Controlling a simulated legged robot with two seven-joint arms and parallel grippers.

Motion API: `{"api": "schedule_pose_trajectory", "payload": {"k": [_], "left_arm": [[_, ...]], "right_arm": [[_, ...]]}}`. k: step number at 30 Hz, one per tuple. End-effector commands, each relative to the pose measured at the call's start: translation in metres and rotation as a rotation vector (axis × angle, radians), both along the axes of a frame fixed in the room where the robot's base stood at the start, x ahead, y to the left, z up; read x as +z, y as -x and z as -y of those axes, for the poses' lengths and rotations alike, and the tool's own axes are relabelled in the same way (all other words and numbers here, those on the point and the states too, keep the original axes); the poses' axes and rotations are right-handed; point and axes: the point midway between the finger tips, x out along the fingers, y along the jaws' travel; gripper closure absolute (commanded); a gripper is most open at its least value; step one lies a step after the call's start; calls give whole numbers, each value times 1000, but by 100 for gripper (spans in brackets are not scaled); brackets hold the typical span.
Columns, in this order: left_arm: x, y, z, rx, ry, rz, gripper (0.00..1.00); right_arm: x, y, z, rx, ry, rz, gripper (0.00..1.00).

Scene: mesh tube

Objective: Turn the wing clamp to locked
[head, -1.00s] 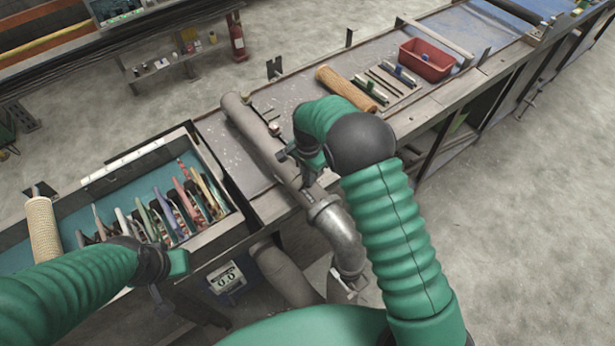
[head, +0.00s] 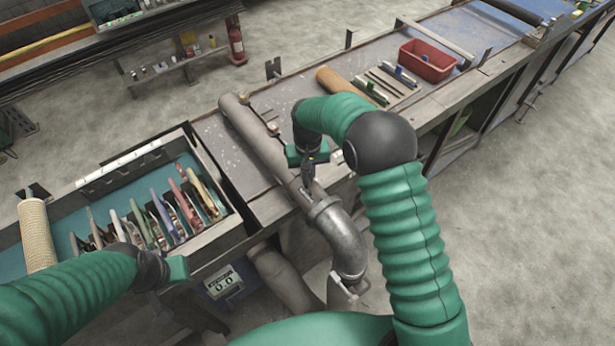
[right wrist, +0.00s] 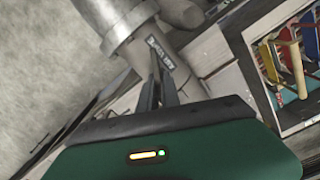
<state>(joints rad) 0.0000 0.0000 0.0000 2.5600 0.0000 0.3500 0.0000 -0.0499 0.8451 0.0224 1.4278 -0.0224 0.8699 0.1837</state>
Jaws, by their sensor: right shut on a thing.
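A grey tube (head: 255,135) runs along the near end of the bench into a metal collar (head: 323,208) and elbow pipe (head: 346,245). My right gripper (head: 308,188) is down at the tube just above the collar. In the right wrist view its narrow fingers (right wrist: 157,72) are close together at a small dark tab with white lettering (right wrist: 160,52), beside the metal collar (right wrist: 128,25). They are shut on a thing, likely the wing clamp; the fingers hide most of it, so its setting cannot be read. My left gripper (head: 165,285) is over the near bench edge, its fingers unclear.
A teal tray (head: 75,215) with several coloured tools stands at left. A red bin (head: 428,60) and a tan mesh roll (head: 337,84) lie farther along the bench. A scale display (head: 224,282) reading 0.0 is below the tray. Floor at right is clear.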

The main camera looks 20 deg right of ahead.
Motion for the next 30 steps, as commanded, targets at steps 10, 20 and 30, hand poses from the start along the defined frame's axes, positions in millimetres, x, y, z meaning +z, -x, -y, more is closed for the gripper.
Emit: {"api": "schedule_pose_trajectory", "payload": {"k": [10,20,30], "left_arm": [[-4,0,0,0,0,0,100],[-5,0,0,0,0,0,100],[-5,0,0,0,0,0,100]], "right_arm": [[4,-5,1,282,2,17,100],[4,-5,1,434,3,16,100],[4,-5,0,470,3,16,100]]}}
